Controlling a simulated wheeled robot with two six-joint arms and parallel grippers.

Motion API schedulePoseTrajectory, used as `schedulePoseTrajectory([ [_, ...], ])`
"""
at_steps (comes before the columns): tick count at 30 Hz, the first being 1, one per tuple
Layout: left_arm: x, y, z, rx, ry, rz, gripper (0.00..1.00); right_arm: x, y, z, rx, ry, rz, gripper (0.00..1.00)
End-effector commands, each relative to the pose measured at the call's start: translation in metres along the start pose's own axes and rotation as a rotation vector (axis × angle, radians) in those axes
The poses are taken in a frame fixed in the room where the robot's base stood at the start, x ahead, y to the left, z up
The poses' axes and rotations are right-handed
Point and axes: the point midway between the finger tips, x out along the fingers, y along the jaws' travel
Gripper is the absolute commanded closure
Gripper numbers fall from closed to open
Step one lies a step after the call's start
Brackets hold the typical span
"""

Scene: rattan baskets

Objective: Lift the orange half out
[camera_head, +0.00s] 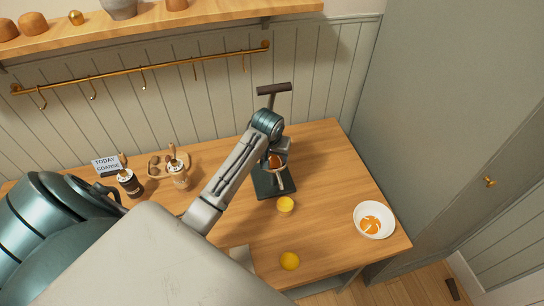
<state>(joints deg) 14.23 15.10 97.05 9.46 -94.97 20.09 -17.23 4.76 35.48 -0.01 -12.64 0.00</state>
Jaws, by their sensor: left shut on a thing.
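A dark green press (264,186) stands near the middle of the wooden table, with a brown T-shaped handle (274,88) above it. My left arm reaches across to it from the lower left. My left gripper (277,157) is at the press, shut on what looks like the orange half (274,161). The arm and fingers partly hide it, so I cannot tell whether it touches the press. My right gripper is not in view.
Jars (179,174), a small tray and a sign (107,163) stand at the left. A grey cabinet (430,120) bounds the right. Table between press and bowl is clear.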

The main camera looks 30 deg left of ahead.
Motion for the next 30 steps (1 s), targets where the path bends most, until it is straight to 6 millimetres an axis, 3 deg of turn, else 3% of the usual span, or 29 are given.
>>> schedulePoseTrajectory([
  [30, -0.060, 0.000, -0.019, 0.000, 0.004, -0.001, 0.50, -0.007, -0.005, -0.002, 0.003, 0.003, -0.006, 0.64],
])
